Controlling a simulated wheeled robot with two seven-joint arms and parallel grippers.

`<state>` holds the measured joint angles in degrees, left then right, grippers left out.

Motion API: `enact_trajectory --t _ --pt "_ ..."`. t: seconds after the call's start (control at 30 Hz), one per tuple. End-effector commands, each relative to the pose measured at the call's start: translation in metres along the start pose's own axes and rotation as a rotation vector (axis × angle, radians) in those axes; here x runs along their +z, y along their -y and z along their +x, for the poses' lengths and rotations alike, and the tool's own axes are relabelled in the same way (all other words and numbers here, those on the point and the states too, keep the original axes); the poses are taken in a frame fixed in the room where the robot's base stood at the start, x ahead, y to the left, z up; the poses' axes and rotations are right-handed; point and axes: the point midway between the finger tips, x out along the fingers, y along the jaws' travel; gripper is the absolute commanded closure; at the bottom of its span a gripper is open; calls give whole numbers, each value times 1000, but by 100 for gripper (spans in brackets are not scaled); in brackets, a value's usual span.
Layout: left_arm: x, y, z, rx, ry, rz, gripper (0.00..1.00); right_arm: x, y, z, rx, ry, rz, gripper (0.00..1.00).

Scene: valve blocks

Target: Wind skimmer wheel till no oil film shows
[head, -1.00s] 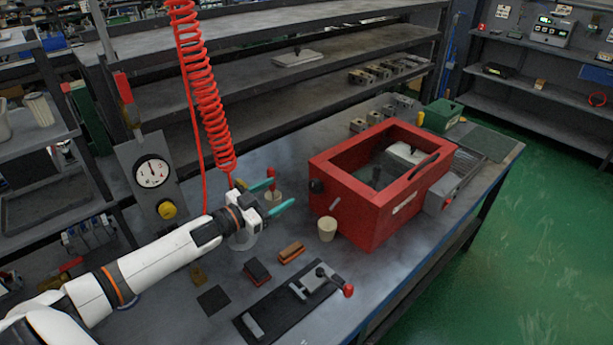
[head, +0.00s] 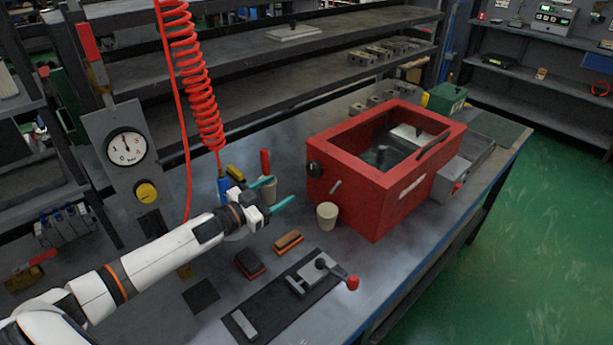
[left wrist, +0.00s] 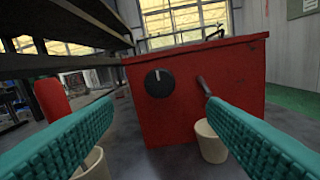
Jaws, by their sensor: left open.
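The red open-topped tank (head: 375,205) stands on the workbench. A round black knob with a pale mark, likely the skimmer wheel (head: 313,169), sits on its left end wall; the left wrist view shows it nearly face-on (left wrist: 159,83). A grey spout (head: 335,187) sticks out beside it, above a beige cup (head: 327,215). The tank's inside is dark, and I cannot tell whether oil film shows. My left gripper (head: 279,193) is open and empty, its teal fingers pointing at the knob wall, short of it. The knob lies between the fingers in the left wrist view. My right gripper is out of view.
A red-handled tool (head: 265,162) stands in a second cup just behind my left fingers. A red coiled hose (head: 195,85) hangs behind my wrist. A gauge panel (head: 125,150) is left. Brushes (head: 288,241) and a crank fixture (head: 315,275) lie in front.

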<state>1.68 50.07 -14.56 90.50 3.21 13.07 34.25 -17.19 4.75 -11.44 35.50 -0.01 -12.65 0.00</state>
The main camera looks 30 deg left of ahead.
Motion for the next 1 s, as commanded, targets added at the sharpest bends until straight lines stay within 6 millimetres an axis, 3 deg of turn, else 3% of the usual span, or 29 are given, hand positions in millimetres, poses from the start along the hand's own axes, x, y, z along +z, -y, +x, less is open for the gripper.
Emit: enact_trajectory --t 0.4,0.6,1.0 --pt "3 -1 72 2 3 0 34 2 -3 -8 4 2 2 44" --pt "2 0 97 1 2 1 34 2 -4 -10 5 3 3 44" --pt "1 0 108 0 0 1 34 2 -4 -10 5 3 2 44"
